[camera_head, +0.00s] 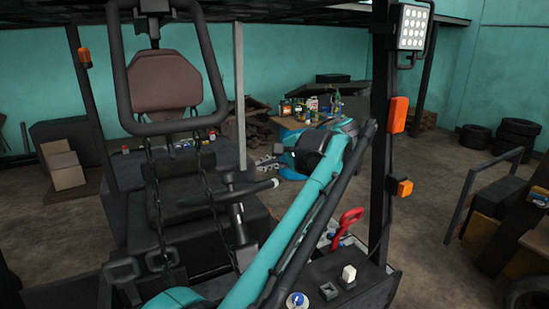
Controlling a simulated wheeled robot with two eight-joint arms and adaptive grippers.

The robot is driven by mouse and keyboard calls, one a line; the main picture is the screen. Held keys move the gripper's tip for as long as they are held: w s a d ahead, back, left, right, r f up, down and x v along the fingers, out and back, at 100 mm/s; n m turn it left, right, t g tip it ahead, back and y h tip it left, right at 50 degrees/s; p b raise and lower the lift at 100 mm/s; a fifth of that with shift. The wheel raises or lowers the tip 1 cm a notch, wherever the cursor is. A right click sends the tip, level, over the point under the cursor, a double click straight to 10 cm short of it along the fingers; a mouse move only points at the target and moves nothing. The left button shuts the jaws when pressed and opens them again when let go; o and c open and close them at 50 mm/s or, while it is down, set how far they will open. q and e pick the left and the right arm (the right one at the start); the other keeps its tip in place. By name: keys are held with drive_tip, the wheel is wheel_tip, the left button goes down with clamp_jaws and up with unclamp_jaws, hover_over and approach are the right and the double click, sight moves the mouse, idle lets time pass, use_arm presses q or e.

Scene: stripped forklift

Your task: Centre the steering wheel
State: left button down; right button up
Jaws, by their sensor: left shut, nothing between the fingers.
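The steering wheel (250,189) shows nearly edge-on as a dark bar with a pale right end. It sits on top of the dark steering column (239,218), in front of the seat. How far it is turned I cannot tell. My left arm rises from the bottom middle and bends at the upper right. My left gripper (268,161) points left from that bend, just above and behind the pale end of the wheel in the picture. It is small and partly dark; its fingers are shut and empty. It appears apart from the wheel. My right gripper is not in view.
A red lever (346,224) and a panel with knobs (340,284) are at lower right. A dark post (380,190) bounds the cab on the right. Bottles (312,106) stand behind.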

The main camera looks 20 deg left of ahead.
sight(231, 191)
use_arm(q)
drive_tip(key=a, duration=0.1)
drive_tip(key=a+f+p, duration=0.1)
drive_tip(key=a, duration=0.1)
drive_tip(key=a+f, duration=0.1)
drive_tip(key=a, duration=0.1)
drive_tip(key=shift+s+a+f, duration=0.1)
drive_tip(key=shift+s+f, duration=0.05)
drive_tip(key=shift+s+a+f+p, duration=0.15)
drive_tip(key=shift+s+a+p, duration=0.15)
drive_tip(key=shift+s+a, duration=0.15)
drive_tip(key=shift+w, duration=0.2)
